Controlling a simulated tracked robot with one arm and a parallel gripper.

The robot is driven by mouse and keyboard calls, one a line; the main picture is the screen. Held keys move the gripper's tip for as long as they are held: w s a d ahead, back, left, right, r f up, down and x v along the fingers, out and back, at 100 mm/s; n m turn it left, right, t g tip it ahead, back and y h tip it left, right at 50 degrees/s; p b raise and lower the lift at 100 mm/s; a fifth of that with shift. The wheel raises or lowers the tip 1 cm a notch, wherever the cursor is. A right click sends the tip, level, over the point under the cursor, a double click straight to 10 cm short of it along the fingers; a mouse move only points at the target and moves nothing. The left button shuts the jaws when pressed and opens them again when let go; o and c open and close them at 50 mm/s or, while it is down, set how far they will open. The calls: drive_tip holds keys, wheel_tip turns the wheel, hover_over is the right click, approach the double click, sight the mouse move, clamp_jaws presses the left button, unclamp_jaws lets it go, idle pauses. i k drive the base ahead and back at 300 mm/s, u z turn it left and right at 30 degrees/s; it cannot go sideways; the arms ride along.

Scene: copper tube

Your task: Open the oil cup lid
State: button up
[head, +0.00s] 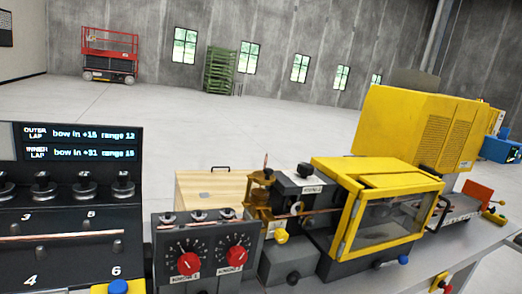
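A small brass-coloured fitting (262,178) stands at the left end of the machine, with a thin reddish upright piece above it. It may be the oil cup, but it is too small to tell, and I cannot make out whether a lid on it is open or shut. A copper tube (318,211) seems to run from the brass parts toward the yellow-framed guard. My gripper is not in view.
A dark control box with two red knobs (188,263) stands in front. A panel with displays (78,143) fills the left. A yellow guard with a clear window (388,222) and a tall yellow cabinet (415,125) stand right. A wooden box (205,190) sits behind.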

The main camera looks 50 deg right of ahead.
sight(266, 175)
drive_tip(key=z, duration=0.55)
drive_tip(key=i, duration=0.95)
drive_tip(key=z, duration=0.75)
drive_tip(key=k, duration=0.7)
drive_tip(key=z, duration=0.15)
drive_tip(key=i, duration=0.8)
drive_tip(key=u, duration=0.05)
